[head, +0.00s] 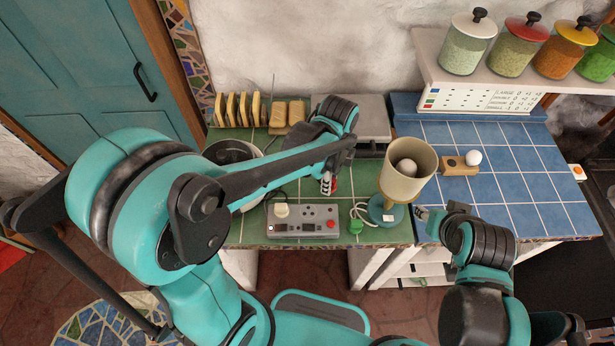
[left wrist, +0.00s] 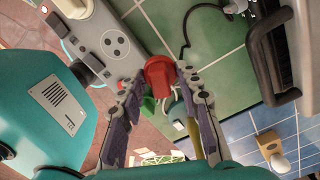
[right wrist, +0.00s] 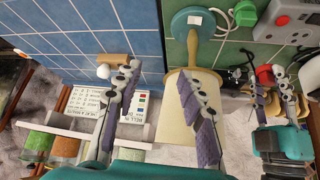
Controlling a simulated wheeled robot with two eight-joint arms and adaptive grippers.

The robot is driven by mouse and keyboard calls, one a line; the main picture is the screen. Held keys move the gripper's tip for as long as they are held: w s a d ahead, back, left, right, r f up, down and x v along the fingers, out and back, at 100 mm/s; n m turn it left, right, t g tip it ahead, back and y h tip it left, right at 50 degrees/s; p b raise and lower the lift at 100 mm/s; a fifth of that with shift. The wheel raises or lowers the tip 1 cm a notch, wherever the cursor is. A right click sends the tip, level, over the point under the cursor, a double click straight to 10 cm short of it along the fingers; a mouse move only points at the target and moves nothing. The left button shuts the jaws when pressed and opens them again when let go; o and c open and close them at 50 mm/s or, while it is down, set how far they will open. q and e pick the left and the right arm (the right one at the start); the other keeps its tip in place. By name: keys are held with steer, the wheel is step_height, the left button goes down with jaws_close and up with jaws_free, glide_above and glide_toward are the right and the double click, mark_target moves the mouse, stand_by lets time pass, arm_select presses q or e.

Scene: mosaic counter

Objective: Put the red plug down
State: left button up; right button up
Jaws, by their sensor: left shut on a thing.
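My left gripper (head: 327,185) is shut on the red plug (left wrist: 159,72), which sits between its fingertips in the left wrist view. In the head view the plug (head: 334,186) is partly hidden by the gripper, over the green tiles behind the right end of the grey power strip (head: 318,229). I cannot tell whether the plug touches the tiles. In the right wrist view the red plug (right wrist: 265,75) shows at the right. My right gripper (right wrist: 160,82) is open and empty, in front of the lamp; it also shows in the head view (head: 424,213).
A lamp with a cream shade (head: 408,172) and teal base (head: 387,213) stands right of the plug. A white plug (head: 282,210) is on the strip; a green plug (head: 355,227) lies beside it. Bread slices (head: 244,109) stand behind. The blue tiles (head: 520,185) are mostly clear.

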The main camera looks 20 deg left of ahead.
arm_select(q)
steer(key=a+f, duration=0.1)
steer(key=w+a+f, duration=0.1)
steer(key=a, duration=0.1)
steer(key=w+a+f+b, duration=0.1)
steer(key=a, duration=0.1)
steer(key=shift+a+f, duration=0.25)
steer(key=shift+f, duration=0.1)
steer(key=shift+a+f, duration=0.25)
steer(key=shift+a, duration=0.2)
steer(key=shift+w+f+b, duration=0.1)
steer(key=shift+f+b, duration=0.65)
steer(key=shift+f, duration=1.25)
steer(key=shift+f, duration=0.1)
steer(key=o, duration=1.1)
steer(key=shift+o, duration=0.2)
